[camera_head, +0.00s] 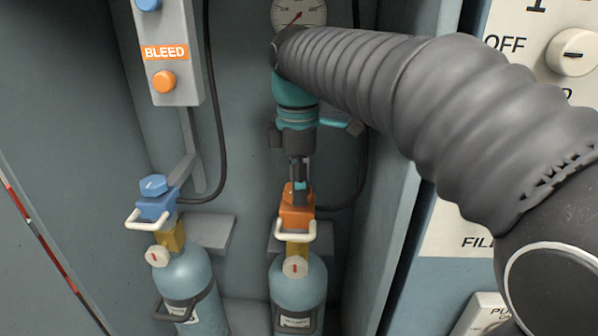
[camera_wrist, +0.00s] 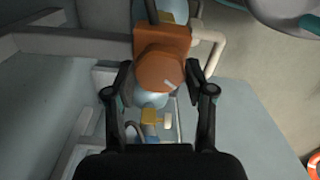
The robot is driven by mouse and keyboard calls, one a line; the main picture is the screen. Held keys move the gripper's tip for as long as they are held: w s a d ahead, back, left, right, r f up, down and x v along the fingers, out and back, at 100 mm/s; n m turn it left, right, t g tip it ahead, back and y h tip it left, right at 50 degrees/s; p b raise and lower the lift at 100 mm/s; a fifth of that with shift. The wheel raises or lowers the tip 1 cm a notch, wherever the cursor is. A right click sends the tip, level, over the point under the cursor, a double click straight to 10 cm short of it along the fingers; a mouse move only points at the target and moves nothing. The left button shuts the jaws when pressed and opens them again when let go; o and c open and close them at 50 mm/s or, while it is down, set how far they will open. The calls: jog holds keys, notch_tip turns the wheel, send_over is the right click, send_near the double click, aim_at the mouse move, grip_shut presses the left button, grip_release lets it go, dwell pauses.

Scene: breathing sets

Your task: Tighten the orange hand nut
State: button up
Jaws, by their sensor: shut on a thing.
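The orange hand nut (camera_wrist: 160,68) is round with a pale index line on its top, and sits on an orange valve block above a pale blue cylinder. In the head view the orange valve block (camera_head: 297,216) shows below my gripper (camera_head: 299,185), which points down from above. In the wrist view my gripper's two black fingers stand on either side of the nut and are shut on it. In the head view the fingers hide much of the nut. The pale line points to the lower right in the wrist view.
A second cylinder (camera_head: 190,285) with a blue hand nut (camera_head: 153,185) stands to the left. Above it is a grey panel (camera_head: 180,85) with a BLEED label. A white carry handle (camera_head: 296,232) juts out below the orange valve. A control panel wall (camera_head: 468,215) stands at right.

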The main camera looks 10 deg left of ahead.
jog(key=n+p, duration=0.1)
jog(key=n, duration=0.2)
jog(key=shift+r+n+p, duration=0.15)
jog(key=shift+n+p, duration=0.15)
jog(key=shift+n, duration=1.7)
jog(key=o, duration=1.2)
jog(key=shift+a, duration=0.1)
jog(key=shift+c, duration=0.2)
notch_tip(320, 180, up, 12)
